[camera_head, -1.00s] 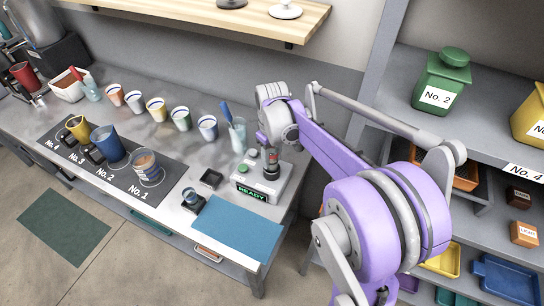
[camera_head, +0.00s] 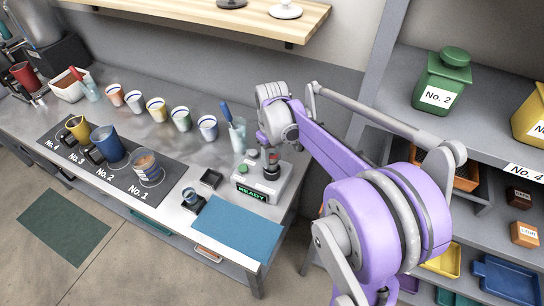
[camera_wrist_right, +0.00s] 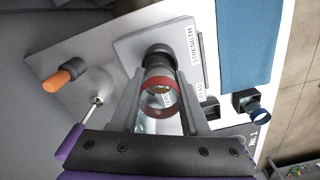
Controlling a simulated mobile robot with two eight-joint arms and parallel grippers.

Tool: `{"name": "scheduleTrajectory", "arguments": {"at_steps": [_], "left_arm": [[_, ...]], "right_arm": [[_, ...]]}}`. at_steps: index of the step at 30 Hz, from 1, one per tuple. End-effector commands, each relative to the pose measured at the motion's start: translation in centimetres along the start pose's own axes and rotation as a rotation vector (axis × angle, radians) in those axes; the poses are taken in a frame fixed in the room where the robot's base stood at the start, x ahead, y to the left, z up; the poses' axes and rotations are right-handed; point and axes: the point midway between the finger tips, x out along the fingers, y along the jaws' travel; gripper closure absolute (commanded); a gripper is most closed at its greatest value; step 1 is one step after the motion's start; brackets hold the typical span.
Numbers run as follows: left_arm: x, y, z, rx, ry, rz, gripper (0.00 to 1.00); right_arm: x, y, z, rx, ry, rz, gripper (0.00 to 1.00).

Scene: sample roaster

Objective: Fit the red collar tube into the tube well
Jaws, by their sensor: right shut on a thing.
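The red collar tube (camera_wrist_right: 160,92) is clear glass with a red band, seen between the jaws in the right wrist view. My right gripper (camera_wrist_right: 163,108) is shut on it. The tube well (camera_wrist_right: 158,52) is a dark round socket on the grey meter. The tube's far end lines up with the well and overlaps it in this view; I cannot tell how deep it sits. In the head view my right gripper (camera_head: 272,150) is directly above the meter (camera_head: 262,184), which shows a green READY display. My left gripper is not in view.
A blue mat (camera_head: 238,228) lies in front of the meter. A cup with a blue-handled tool (camera_head: 238,138) stands close behind left. A small black tray (camera_head: 211,179) is to the left. Several cups line the bench, and a dark numbered mat (camera_head: 112,170) holds more.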

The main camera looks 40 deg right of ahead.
Motion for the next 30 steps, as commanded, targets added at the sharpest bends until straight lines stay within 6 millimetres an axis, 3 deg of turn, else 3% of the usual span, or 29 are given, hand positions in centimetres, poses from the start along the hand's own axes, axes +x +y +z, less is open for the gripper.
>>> {"name": "scheduleTrajectory", "arguments": {"at_steps": [30], "left_arm": [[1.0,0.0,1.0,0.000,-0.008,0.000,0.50]], "right_arm": [[1.6,0.0,0.0,0.000,-0.001,0.000,1.00]]}}
